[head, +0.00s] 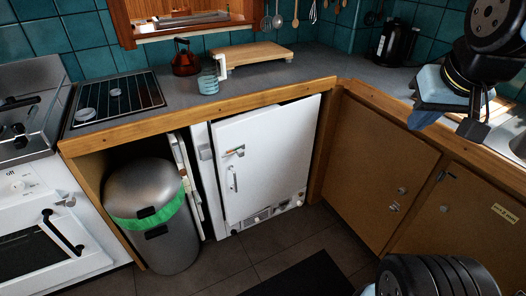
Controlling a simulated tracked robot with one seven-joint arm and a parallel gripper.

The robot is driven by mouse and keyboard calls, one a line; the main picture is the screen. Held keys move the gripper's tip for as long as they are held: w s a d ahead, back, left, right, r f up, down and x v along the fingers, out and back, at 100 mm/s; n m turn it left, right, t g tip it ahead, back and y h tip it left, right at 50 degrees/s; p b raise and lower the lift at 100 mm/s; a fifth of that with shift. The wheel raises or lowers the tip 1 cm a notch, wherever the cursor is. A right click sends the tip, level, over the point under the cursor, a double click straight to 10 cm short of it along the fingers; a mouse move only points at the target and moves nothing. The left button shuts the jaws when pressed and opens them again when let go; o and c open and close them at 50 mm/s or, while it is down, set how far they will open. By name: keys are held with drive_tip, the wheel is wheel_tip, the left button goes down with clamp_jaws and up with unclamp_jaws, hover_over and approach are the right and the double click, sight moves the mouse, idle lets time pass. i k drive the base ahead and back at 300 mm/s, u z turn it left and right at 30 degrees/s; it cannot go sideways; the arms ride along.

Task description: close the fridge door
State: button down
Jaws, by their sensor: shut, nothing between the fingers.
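The fridge (206,180) is a white under-counter unit in the middle of the head view, below the wooden-edged counter. Its white door (275,155) faces me, with a vertical handle (232,180) near its left edge. A white strip and a dark line show along the door's left side; I cannot tell exactly how wide the door stands open. My gripper (424,118) is at the upper right, above the right-hand counter, well apart from the fridge. It is shut and empty, and its fingertips are small in this view.
A metal bin (158,215) with a green liner stands left of the fridge, beside some upright white panels (184,185). Brown cabinets (380,170) flank the right. A white oven (45,225) is at the left. Dark floor and a black mat (305,275) lie in front.

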sight(277, 140)
drive_tip(key=z, duration=0.8)
drive_tip(key=k, duration=0.8)
drive_tip(key=u, duration=1.85)
drive_tip(key=i, duration=1)
drive_tip(key=z, duration=0.05)
